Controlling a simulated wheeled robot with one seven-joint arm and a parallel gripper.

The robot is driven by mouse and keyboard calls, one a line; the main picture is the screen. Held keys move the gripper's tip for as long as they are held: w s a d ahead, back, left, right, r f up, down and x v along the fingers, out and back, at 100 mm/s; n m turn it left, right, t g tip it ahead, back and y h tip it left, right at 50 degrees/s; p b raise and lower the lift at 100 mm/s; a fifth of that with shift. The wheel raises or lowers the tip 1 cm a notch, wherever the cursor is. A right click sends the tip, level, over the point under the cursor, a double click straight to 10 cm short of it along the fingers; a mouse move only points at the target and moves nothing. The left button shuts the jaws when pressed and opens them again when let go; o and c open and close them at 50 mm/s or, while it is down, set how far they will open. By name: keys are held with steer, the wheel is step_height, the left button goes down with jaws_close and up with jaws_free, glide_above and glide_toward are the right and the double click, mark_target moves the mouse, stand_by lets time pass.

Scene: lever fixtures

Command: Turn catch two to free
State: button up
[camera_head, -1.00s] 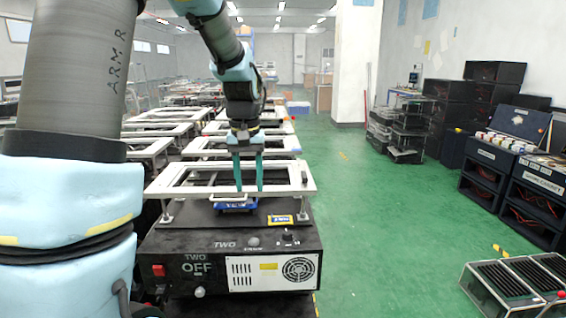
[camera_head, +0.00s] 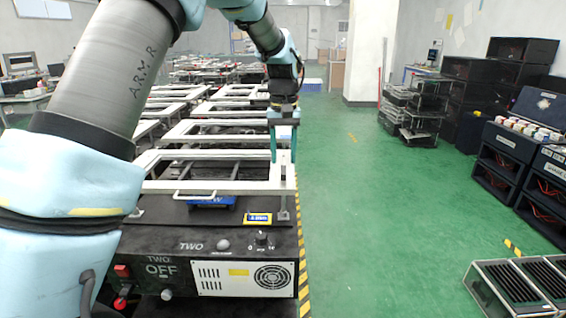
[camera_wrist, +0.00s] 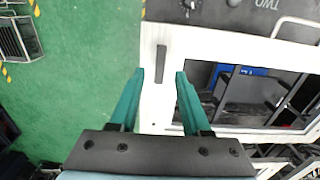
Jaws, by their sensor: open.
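Catch two appears to be the small dark bar (camera_head: 283,173) on the right end of the white frame (camera_head: 215,187) above the black unit marked TWO (camera_head: 130,240). In the wrist view the bar (camera_wrist: 161,64) lies on the white frame (camera_wrist: 215,48) near its corner, lengthwise up the picture. My gripper (camera_head: 284,160) points down over that corner with its two green fingers apart and empty. In the wrist view the open fingertips (camera_wrist: 160,74) stand either side of the bar's line; whether they reach down to its height is unclear.
The unit's front has an OFF sign (camera_head: 161,270), a red switch (camera_head: 122,271) and a dark knob (camera_head: 261,239). A white handle (camera_head: 195,195) and a blue part (camera_head: 212,203) sit by the frame. More white frames stand behind.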

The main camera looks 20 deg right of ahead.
mark_target(283, 170)
steer(key=shift+f, duration=1.7)
jaws_close()
